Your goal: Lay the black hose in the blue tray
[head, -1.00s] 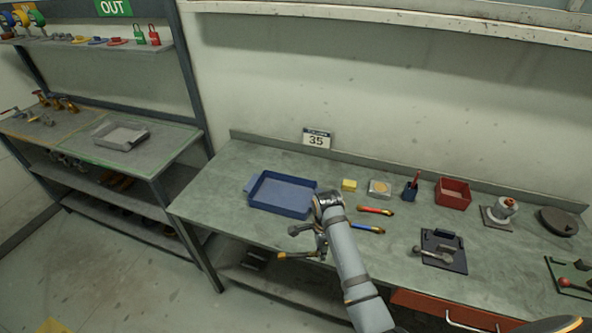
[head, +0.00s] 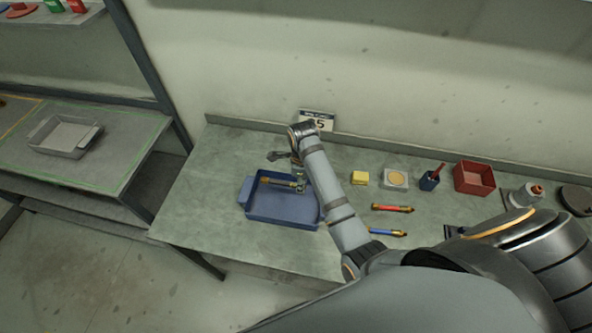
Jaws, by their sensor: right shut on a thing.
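The blue tray (head: 284,212) lies on the bench at the left part of the worktop. My right gripper (head: 298,181) is over the back of the tray and is shut on the black hose (head: 281,183), a short dark piece with brass-yellow ends. The hose lies roughly level across the tray's back half; whether it touches the tray floor I cannot tell. My arm link hides part of the tray's back right corner. My left gripper is not in view.
A red hose (head: 392,208) and a blue hose (head: 387,232) lie right of the tray. Behind them stand a yellow block (head: 359,178), a small square dish (head: 396,179), a dark blue cup (head: 429,182) and a red bin (head: 474,179). The bench left of the tray is bare.

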